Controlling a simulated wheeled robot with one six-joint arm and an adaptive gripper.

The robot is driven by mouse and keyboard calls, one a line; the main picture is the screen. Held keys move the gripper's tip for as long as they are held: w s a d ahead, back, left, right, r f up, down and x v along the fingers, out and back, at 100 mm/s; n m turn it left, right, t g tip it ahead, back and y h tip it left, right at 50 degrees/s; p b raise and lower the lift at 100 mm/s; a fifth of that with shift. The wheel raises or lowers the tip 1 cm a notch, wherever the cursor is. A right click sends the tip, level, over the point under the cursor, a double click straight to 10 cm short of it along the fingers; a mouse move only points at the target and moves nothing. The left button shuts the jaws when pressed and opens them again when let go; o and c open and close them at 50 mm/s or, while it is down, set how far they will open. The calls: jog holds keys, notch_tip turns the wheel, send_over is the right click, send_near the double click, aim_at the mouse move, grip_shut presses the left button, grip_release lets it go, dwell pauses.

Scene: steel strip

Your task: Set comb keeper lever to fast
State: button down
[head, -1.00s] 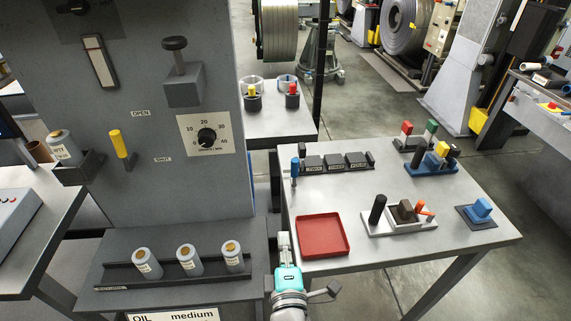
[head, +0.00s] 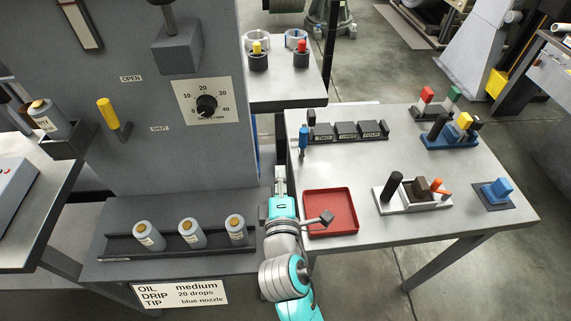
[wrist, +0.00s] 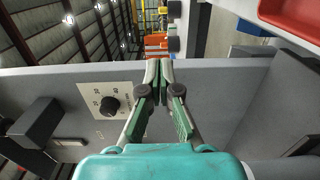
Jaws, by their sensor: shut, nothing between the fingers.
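No label reading "fast" or naming the comb keeper is legible, so I cannot tell for sure which lever it is. A small orange lever (head: 442,193) sits tilted at the right end of a pale fixture (head: 384,207), beside a brown block (head: 421,187) and a black upright handle (head: 393,185), on the right table. My gripper (head: 280,174) is shut and empty, left of the red tray and well left of that fixture. In the wrist view its fingertips (wrist: 158,63) meet, with nothing between them.
A red tray (head: 330,225) lies near the table's left edge. A blue upright peg (head: 303,141) stands behind it. A blue block (head: 497,189) and a rack of coloured handles (head: 449,142) are farther right. A grey machine panel with a dial (head: 206,105) and yellow lever (head: 108,112) stands left.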

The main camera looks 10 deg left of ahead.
aim_at(303, 145)
jog(key=shift+w+d, duration=0.25)
jog(key=shift+w, duration=1.45)
jog(key=shift+w+d, duration=0.3)
jog(key=shift+w, duration=1.35)
jog(key=shift+w+d, duration=0.25)
jog(key=shift+w, duration=1.45)
jog(key=shift+d, duration=0.1)
